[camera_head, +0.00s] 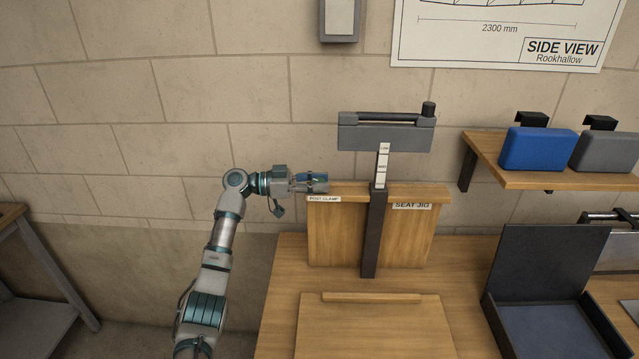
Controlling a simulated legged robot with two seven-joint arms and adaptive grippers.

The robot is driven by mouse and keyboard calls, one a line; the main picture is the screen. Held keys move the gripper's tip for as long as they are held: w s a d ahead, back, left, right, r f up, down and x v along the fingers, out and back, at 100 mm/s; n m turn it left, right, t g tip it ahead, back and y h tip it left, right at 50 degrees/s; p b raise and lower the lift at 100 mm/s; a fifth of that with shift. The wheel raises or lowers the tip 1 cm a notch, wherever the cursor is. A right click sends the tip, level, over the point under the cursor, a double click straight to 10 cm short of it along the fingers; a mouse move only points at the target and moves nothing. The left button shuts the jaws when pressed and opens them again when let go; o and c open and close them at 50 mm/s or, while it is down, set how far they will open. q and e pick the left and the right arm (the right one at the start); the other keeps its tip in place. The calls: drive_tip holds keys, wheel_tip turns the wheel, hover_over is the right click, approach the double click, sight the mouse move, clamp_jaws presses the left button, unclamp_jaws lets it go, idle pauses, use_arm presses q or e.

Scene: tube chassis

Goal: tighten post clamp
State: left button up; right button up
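A wooden jig board (335,235) stands upright on the bench, with a small "POST CLAMP" label (324,199) at its top left and a "SEAT JIG" label (412,206) at its right. A dark post (374,235) stands in front of the board, with a white marked strip (381,167) above it. A grey bracket (385,137) with a dark bar and black knob (428,110) sits at the top. My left gripper (322,182) reaches in sideways just above the "POST CLAMP" label. A small blue patch shows at its fingers; whether they grip anything is unclear. My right gripper is out of view.
A wooden shelf (560,181) at the right carries a blue block (538,149) and a grey one (607,152). A dark open box (552,330) stands at the bench's right. A flat wooden board (375,335) with a raised strip lies in front, its surface clear.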

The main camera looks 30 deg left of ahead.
use_arm(q)
drive_tip(key=o, duration=0.4)
drive_tip(key=shift+a, duration=0.1)
drive_tip(key=shift+c, duration=0.2)
drive_tip(key=shift+a+f, duration=0.1)
drive_tip(key=shift+s+a, duration=0.25)
drive_tip(key=shift+a, duration=0.1)
drive_tip(key=v, duration=1.1)
drive_tip(key=shift+a, duration=0.2)
drive_tip(key=shift+w+f, duration=0.1)
